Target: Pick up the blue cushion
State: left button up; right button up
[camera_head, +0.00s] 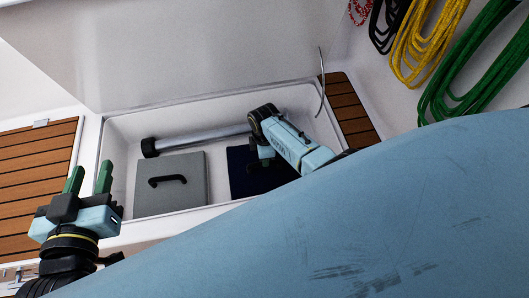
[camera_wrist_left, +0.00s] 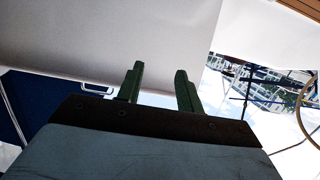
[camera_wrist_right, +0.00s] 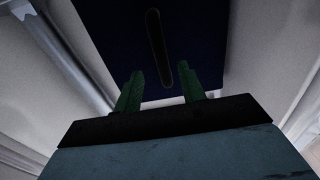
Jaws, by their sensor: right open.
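The dark blue cushion (camera_head: 240,181) lies flat in the white locker, right of a grey panel, partly hidden under my right arm. In the right wrist view the cushion (camera_wrist_right: 110,35) fills the upper middle and has a long dark strap or slot on it. My right gripper (camera_wrist_right: 160,90) is open over the cushion with nothing between its green fingers; I cannot tell whether they touch it. My left gripper (camera_head: 89,178) is open and empty, fingers up, at the locker's left end. It also shows open in the left wrist view (camera_wrist_left: 158,88).
The grey panel with a black handle (camera_head: 170,183) lies left of the cushion. A metal tube (camera_head: 195,137) lies along the locker's back wall. The raised white lid (camera_head: 190,50) stands behind. Yellow ropes (camera_head: 420,45) and green ropes (camera_head: 480,65) hang at the upper right.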

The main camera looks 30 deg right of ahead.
jog(key=shift+f, duration=0.15)
notch_tip(320, 180, down, 2)
jog(key=shift+b, duration=0.9)
notch_tip(320, 180, down, 2)
jog(key=shift+s+b, duration=0.1)
jog(key=shift+b, duration=0.8)
pick_arm(q)
notch_tip(320, 180, up, 12)
jog(key=s+d+t+h, duration=0.1)
jog(key=s+t+h, duration=0.1)
jog(key=t, duration=0.7)
jog(key=shift+s+r+t+h+b, duration=0.15)
jog(key=shift+s+t+h+b, duration=0.2)
jog(key=shift+h, duration=0.35)
pick_arm(e)
jog(key=shift+f, duration=0.55)
pick_arm(q)
jog(key=shift+w+d, duration=0.1)
pick_arm(e)
grip_shut()
